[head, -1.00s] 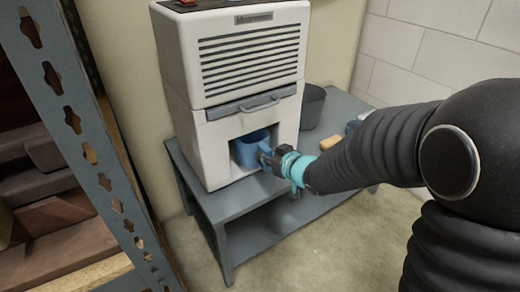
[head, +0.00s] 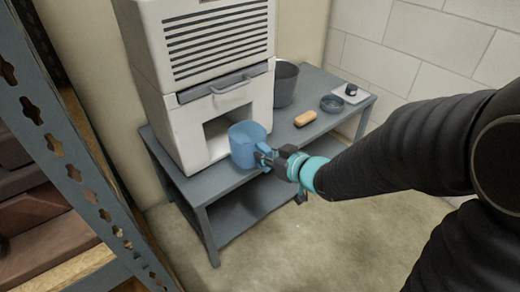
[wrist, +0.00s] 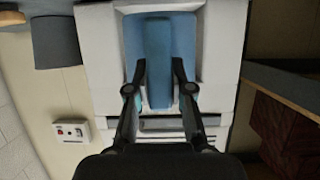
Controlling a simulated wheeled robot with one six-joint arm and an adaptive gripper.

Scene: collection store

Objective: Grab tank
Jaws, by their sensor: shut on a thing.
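The tank is a blue, open-topped container (head: 246,143) in front of the white dehumidifier-like machine (head: 185,130). It is outside the machine's dark lower opening (head: 224,128). My gripper (head: 268,158) is shut on the tank's handle at its front right side. In the wrist view the two fingers (wrist: 160,82) sit on either side of the blue handle (wrist: 159,60), with the tank body partly hidden behind it. Whether the tank touches the table top cannot be told.
The machine stands on a grey two-level table (head: 330,84). A dark grey bin (head: 284,84), an orange-tan block (head: 305,118), a round dark dish (head: 332,103) and a small white plate with a dark item (head: 351,93) are to the right. A slotted metal shelf post (head: 75,165) stands close on the left.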

